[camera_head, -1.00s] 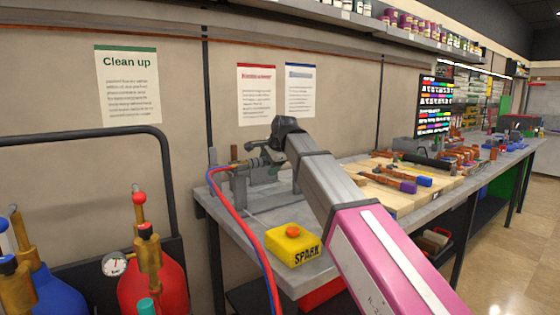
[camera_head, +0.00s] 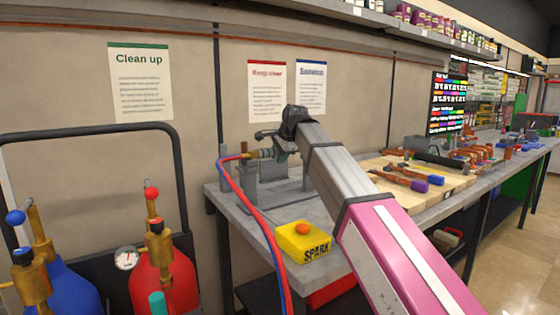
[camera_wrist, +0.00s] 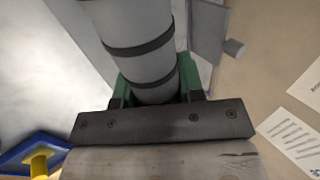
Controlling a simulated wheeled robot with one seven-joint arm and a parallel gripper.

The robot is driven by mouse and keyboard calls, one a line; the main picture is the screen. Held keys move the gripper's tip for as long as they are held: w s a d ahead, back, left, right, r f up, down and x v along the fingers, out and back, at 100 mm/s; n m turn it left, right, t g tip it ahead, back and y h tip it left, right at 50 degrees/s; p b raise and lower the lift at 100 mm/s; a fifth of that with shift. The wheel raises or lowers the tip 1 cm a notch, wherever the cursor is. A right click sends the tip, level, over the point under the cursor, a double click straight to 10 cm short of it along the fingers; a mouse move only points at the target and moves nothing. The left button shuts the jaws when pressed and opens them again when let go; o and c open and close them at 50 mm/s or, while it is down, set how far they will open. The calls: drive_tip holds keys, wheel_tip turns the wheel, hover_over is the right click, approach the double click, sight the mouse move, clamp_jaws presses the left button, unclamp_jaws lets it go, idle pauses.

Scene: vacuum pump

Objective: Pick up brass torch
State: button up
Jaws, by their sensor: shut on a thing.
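The brass torch (camera_head: 264,154) is at the left end of the workbench, with a red and a blue hose running from its left end down past the bench edge. My gripper (camera_head: 281,150) is shut on it, just above a grey metal stand (camera_head: 262,187). I cannot tell whether the torch still touches the stand. In the wrist view, the green fingers of my gripper (camera_wrist: 158,85) close around a grey cylinder with dark bands, apparently the torch body (camera_wrist: 140,50). My arm hides part of the torch's right side.
A yellow SPARK box (camera_head: 303,243) sits at the bench's front left corner. Hammers and a wooden board (camera_head: 400,190) lie farther right on the bench. A blue cylinder (camera_head: 65,290) and a red cylinder (camera_head: 165,285) stand at the lower left. A wall is behind.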

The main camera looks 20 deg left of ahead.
wheel_tip(320, 180, up, 8)
hover_over(255, 151)
drive_tip(key=s+d, duration=0.2)
drive_tip(key=shift+a+r, duration=0.15)
drive_tip(key=shift+w+f, duration=0.4)
drive_tip(key=shift+f, duration=0.45)
drive_tip(key=w+d+f+m+t+h, duration=0.1)
drive_tip(key=w+d+m, duration=0.2)
drive_tip(key=w+d, duration=2.15)
wheel_tip(255, 151, down, 11)
drive_tip(key=s+d, duration=0.1)
drive_tip(key=s, duration=0.1)
drive_tip(key=shift+d, duration=0.4)
drive_tip(key=shift+f, duration=0.1)
idle(2.3)
